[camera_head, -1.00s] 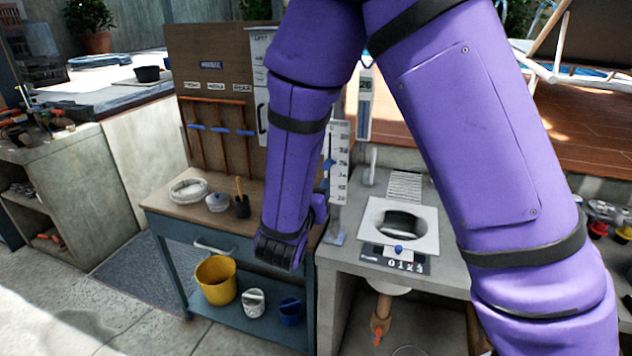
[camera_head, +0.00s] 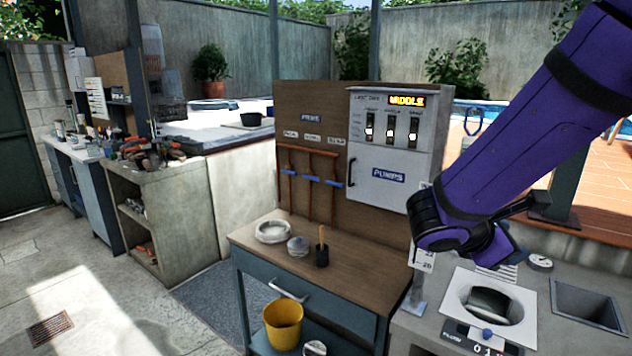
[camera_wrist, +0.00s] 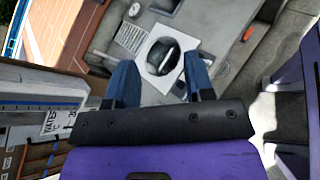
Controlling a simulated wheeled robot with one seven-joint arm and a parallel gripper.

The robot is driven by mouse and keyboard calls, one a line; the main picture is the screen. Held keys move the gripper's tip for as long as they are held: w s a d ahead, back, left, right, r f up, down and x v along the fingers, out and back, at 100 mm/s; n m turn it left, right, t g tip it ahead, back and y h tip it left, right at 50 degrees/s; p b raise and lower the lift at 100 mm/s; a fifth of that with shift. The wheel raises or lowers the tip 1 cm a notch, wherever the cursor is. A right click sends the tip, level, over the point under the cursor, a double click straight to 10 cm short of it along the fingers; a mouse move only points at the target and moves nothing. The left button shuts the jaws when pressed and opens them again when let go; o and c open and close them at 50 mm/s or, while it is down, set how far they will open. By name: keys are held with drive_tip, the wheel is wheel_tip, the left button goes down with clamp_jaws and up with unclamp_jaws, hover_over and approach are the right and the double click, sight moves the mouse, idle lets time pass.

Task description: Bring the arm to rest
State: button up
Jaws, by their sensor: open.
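My purple arm reaches in from the upper right of the head view, bent above the grey counter. My gripper (camera_head: 505,257) is partly hidden behind the wrist in that view. In the wrist view my gripper (camera_wrist: 160,85) shows two blue fingers standing apart, with nothing between them but the counter farther off. Below it, a white square plate with a round opening (camera_head: 456,300) is set in the counter; the plate also shows in the wrist view (camera_wrist: 151,72). My gripper is apart from it.
A pump panel (camera_head: 390,150) with a lit "MIDDLE" sign stands on a board behind a wooden-topped bench (camera_head: 330,272). A yellow bucket (camera_head: 283,325) is on the lower shelf. A rectangular basin (camera_head: 588,305) is at the right.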

drive_tip(key=s+a+r+m+y, duration=0.1)
drive_tip(key=s+r+m+y, duration=0.3)
drive_tip(key=s+m+y, duration=0.2)
drive_tip(key=s+a+r+m+t+y, duration=0.1)
drive_tip(key=s+r+m+y, duration=0.3)
drive_tip(key=s+m, duration=0.6)
drive_tip(key=y, duration=0.2)
drive_tip(key=shift+r+m+y, duration=0.3)
drive_tip(key=shift+r, duration=0.05)
idle(1.0)
